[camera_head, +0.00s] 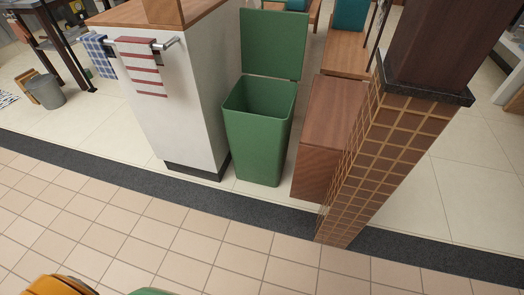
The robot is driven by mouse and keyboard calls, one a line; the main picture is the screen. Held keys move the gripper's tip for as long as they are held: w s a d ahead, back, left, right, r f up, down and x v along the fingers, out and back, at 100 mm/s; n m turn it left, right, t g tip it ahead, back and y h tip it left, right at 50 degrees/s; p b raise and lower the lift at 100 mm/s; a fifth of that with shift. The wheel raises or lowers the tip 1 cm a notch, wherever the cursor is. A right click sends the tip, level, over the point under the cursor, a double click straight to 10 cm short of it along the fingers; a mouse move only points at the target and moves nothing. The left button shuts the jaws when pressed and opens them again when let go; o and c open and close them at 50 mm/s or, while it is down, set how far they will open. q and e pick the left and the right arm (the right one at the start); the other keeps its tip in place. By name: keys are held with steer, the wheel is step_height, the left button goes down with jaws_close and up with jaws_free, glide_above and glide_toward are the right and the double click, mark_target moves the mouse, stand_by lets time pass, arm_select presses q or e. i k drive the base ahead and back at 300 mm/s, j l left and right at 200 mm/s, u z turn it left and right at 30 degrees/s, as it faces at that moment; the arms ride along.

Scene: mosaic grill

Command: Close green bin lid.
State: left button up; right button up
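The green bin (258,145) stands upright on the floor in the middle of the view, between a white cabinet and a wooden box. Its green lid (273,43) is open and stands nearly upright at the bin's back edge. The bin's open top shows its inner walls; its bottom is hidden. Neither my left nor my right gripper is in view.
The white cabinet (180,95) with a towel rail and striped towel (140,65) stands close left of the bin. The wooden box (325,135) and a tiled pillar (375,150) stand to the right. The tiled floor (190,235) in front is clear.

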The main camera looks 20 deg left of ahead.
mark_target(273, 43)
steer(key=i+j+u, duration=0.3)
steer(key=i+u, duration=0.15)
steer(key=i, duration=0.35)
steer(key=i+u, duration=0.4)
steer(key=i, duration=0.4)
